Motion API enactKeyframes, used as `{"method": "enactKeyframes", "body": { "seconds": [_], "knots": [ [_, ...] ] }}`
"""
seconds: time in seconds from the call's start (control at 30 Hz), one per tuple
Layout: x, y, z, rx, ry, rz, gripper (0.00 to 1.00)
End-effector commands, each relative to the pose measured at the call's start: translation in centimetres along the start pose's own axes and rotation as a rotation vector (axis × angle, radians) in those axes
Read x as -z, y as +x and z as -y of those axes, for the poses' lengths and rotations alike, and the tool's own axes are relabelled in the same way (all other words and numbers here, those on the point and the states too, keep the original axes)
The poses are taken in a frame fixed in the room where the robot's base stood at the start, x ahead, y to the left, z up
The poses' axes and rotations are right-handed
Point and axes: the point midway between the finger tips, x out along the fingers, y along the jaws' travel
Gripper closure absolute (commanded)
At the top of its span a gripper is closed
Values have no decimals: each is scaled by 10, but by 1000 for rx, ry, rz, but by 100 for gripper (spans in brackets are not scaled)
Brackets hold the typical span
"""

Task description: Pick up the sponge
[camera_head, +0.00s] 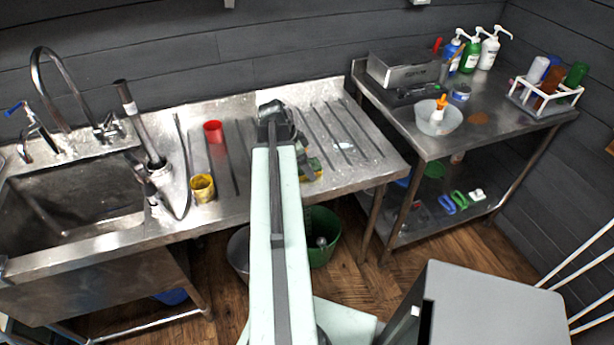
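My arm reaches out over the steel drainboard (352,120), and my dark gripper (272,108) is at its far end, near the back of the board. The gripper's fingers are not clear, so I cannot tell whether it is open or shut. A small yellow and dark green item (314,165), which may be the sponge, shows just right of my arm on the drainboard. My arm hides part of it. No other clear sponge shows.
Left of my arm are a red cup (214,132), a yellow cup (203,188) and the sink (75,205) with its tap. A steel table (480,125) at right holds bottles, a white bowl (438,120) and a rack (545,100). A grey-topped cabinet (490,305) stands front right.

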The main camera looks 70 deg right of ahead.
Motion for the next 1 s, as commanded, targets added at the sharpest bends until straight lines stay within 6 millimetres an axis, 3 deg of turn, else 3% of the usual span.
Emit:
{"method": "enactKeyframes", "body": {
  "seconds": [0.8,0.83,1.0],
  "knots": [
    [0,3,0,0,1,0,15],
    [0,3,0,0,1,0,18],
    [0,3,0,-1,2,0,66]
  ]
}}
